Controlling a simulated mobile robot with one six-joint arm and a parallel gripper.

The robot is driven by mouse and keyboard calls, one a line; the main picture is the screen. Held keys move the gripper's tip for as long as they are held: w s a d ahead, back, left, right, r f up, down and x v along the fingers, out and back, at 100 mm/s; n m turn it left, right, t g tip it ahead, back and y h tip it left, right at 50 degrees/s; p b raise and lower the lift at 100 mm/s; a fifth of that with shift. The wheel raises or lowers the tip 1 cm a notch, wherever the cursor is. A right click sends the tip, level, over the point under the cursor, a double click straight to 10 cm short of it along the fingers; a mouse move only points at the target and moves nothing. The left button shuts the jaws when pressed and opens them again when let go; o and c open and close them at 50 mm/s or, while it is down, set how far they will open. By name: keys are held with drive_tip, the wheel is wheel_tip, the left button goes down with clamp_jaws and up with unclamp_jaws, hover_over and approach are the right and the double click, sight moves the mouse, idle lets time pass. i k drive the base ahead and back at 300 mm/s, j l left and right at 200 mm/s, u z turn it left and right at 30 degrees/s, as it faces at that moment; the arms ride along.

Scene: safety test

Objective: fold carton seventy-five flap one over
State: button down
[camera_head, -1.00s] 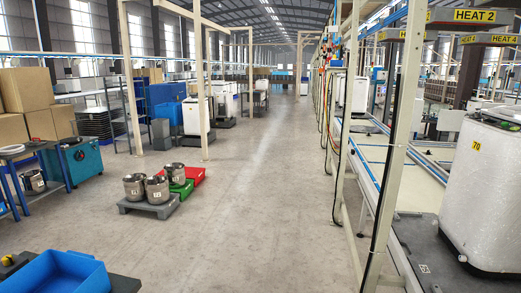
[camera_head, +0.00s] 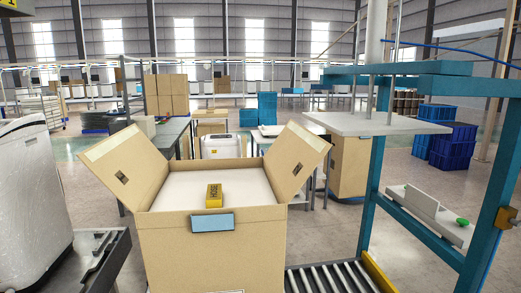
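A large brown carton (camera_head: 212,258) stands upright close in front of me, near the middle of the camera_head view. Its left flap (camera_head: 124,166) and right flap (camera_head: 297,152) stand up and lean outward, each with a small dark slot. A flat white surface (camera_head: 262,184) fills the carton's opening. A yellow block (camera_head: 214,196) with dark lettering shows at the opening, and a pale blue label (camera_head: 212,222) is on the upper front wall. I cannot read the number seventy-five or tell which flap is number one. My gripper is not in view.
A roller conveyor (camera_head: 335,278) shows at the carton's lower right. A teal frame (camera_head: 372,190) with a grey shelf (camera_head: 372,124) stands to the right. A white wrapped appliance (camera_head: 28,205) is at the left. Blue crates (camera_head: 452,146) stand farther back.

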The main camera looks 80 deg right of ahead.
sight(126, 162)
drive_tip(key=z, duration=1.55)
